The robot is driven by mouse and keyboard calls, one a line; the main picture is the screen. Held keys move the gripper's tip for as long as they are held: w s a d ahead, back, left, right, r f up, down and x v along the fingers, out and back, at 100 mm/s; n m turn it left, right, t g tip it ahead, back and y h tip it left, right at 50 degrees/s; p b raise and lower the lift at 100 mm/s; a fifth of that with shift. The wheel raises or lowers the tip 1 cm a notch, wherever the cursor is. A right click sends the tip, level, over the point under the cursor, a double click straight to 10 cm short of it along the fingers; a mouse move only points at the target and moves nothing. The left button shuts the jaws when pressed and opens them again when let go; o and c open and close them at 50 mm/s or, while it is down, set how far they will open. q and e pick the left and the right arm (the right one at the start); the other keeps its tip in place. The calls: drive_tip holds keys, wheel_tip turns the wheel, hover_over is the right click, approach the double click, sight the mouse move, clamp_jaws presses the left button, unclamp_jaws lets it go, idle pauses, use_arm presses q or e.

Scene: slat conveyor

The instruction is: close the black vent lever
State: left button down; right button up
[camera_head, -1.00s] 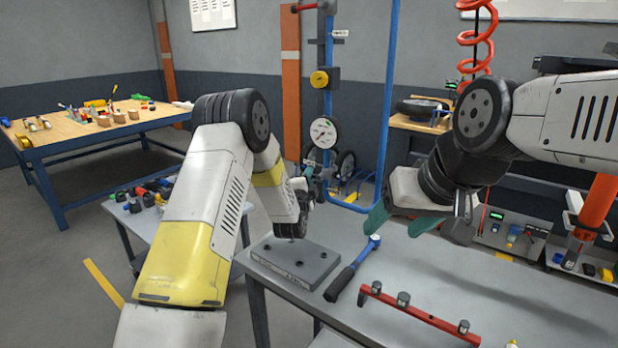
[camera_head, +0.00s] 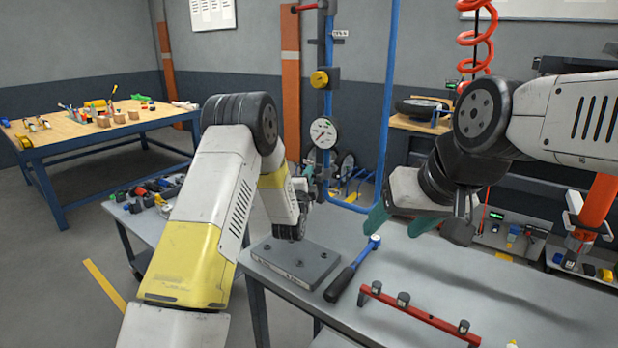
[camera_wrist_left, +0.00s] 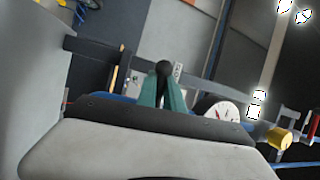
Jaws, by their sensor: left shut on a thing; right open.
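In the head view my left forearm and wrist hide most of the lever and the fingers, beside the blue pipe stand. My right gripper (camera_head: 402,220) is open and empty above the grey table, its two green fingers apart.
A white dial gauge (camera_head: 323,133) and yellow knob (camera_head: 320,79) are on the stand close to my left gripper. Below are a grey plate (camera_head: 290,262), a blue-headed wrench (camera_head: 352,269) and a red bar (camera_head: 420,314) on the table (camera_head: 500,285).

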use_arm(q)
drive_tip(key=shift+r+m, duration=0.15)
drive_tip(key=shift+m, duration=0.45)
drive_tip(key=c, duration=1.5)
unclamp_jaws()
drive_tip(key=shift+s, duration=0.1)
drive_tip(key=v, duration=0.7)
drive_tip(key=shift+s+a, duration=0.1)
drive_tip(key=shift+s, duration=0.2)
